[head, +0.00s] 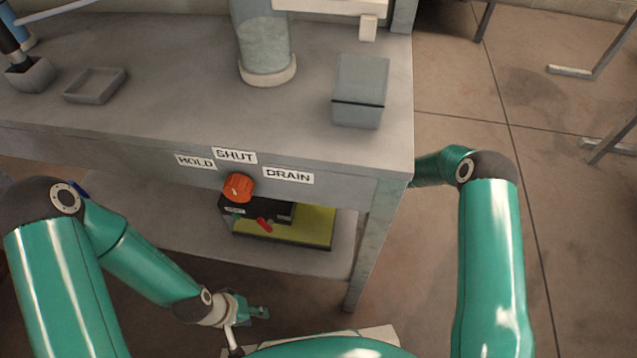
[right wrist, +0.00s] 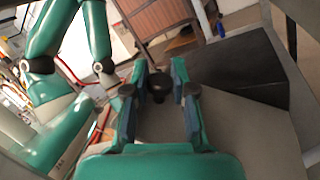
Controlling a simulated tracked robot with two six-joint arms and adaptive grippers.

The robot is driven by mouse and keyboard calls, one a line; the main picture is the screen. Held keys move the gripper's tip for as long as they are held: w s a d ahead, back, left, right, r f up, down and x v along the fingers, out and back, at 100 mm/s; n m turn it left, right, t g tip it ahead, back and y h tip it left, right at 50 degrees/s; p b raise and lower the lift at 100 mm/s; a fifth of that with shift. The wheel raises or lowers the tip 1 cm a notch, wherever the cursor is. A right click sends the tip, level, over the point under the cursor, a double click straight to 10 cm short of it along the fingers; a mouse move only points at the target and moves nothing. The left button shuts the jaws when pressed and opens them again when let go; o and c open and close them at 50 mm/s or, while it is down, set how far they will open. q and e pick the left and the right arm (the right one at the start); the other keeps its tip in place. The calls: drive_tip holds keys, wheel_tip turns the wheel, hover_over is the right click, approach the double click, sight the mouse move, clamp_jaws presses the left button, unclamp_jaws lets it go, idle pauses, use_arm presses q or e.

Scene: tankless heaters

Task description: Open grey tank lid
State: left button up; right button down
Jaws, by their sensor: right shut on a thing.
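In the right wrist view my right gripper (right wrist: 159,76) has its two fingers on either side of a small dark knob (right wrist: 158,93) and is shut on it. The knob stands over a grey surface (right wrist: 235,130), and I cannot tell for sure whether this is the grey tank lid. In the head view my right arm reaches behind the bench's right end, so that gripper is hidden there. My left gripper (head: 257,312) hangs low in front of the bench, apart from it; its jaw opening is unclear.
The grey bench (head: 150,110) carries a grey box (head: 361,90), a shallow tray (head: 95,86) and a clear cylinder (head: 264,45). An orange knob (head: 238,186) sits on its front below HOLD, SHUT and DRAIN labels. The floor to the right (head: 570,220) is largely free.

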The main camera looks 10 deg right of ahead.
drive_tip(key=shift+w+r, duration=0.1)
drive_tip(key=shift+w, duration=0.05)
drive_tip(key=c, duration=1)
unclamp_jaws()
drive_tip(key=d, duration=0.4)
drive_tip(key=d+f, duration=0.1)
drive_tip(key=d, duration=0.3)
drive_tip(key=d+f, duration=0.1)
drive_tip(key=d, duration=0.2)
drive_tip(key=shift+w+d+f, duration=0.2)
drive_tip(key=shift+w+d, duration=0.05)
drive_tip(key=shift+d, duration=0.15)
drive_tip(key=shift+d, duration=0.1)
